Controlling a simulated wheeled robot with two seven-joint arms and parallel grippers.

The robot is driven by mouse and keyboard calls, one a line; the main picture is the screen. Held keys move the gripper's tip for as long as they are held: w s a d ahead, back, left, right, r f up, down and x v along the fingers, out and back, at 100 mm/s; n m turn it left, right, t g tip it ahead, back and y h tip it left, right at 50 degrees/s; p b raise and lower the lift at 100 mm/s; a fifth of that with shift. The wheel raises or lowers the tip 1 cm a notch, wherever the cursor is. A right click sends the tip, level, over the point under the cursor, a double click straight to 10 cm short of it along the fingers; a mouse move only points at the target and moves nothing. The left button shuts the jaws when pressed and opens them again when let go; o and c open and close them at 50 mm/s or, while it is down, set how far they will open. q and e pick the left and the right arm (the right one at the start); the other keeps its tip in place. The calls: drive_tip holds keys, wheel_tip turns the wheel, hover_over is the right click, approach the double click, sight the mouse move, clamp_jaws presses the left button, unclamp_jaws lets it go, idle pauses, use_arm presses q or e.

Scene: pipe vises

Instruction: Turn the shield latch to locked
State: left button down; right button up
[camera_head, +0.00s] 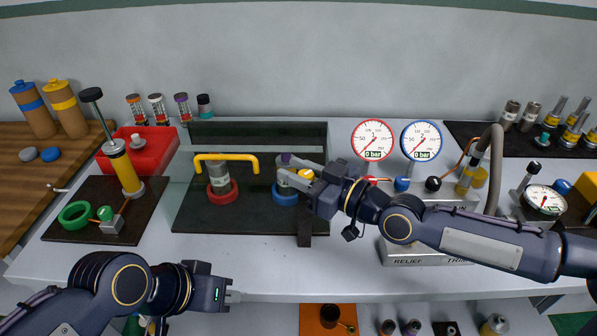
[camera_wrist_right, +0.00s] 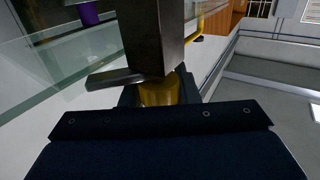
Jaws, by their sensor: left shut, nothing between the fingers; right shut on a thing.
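A clear shield (camera_head: 262,160) with a yellow handle (camera_head: 227,158) stands on the dark mat around two vises, one with a red ring (camera_head: 222,192) and one with a blue ring (camera_head: 285,196). A dark post (camera_head: 305,232) is at the shield's right end, and shows large in the right wrist view (camera_wrist_right: 155,35). My right gripper (camera_head: 292,174) is shut at this post. In the wrist view a gold part (camera_wrist_right: 158,92) sits between its fingers, with a dark flat bar (camera_wrist_right: 114,79) beside it; I take these for the latch. Its setting is unclear. My left gripper (camera_head: 232,297) is shut and empty at the front edge.
Two gauges (camera_head: 372,140) (camera_head: 421,141) reading 0 bar stand right of the shield, above a metal block. A yellow pump (camera_head: 125,170) and green ring (camera_head: 74,215) are at left, beside a red tray (camera_head: 155,152). My right forearm crosses the table's right half.

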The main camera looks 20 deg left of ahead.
drive_tip(key=n+g, duration=0.2)
drive_tip(key=g, duration=0.1)
drive_tip(key=shift+y, duration=0.4)
drive_tip(key=n+g, duration=0.1)
drive_tip(key=g, duration=0.1)
drive_tip(key=n+g+b, duration=0.1)
drive_tip(key=g, duration=0.1)
drive_tip(key=n+g+b, duration=0.1)
drive_tip(key=g, duration=0.1)
drive_tip(key=shift+s+n, duration=0.35)
drive_tip(key=shift+n, duration=0.05)
drive_tip(key=shift+s+n+g+h, duration=0.2)
drive_tip(key=shift+n+g+h, duration=0.35)
drive_tip(key=shift+n+g, duration=0.45)
drive_tip(key=shift+s+n+g+h, duration=0.15)
drive_tip(key=shift+n+g+h, duration=0.45)
drive_tip(key=shift+g, duration=1)
drive_tip(key=o, duration=1)
drive_tip(key=shift+c, duration=0.2)
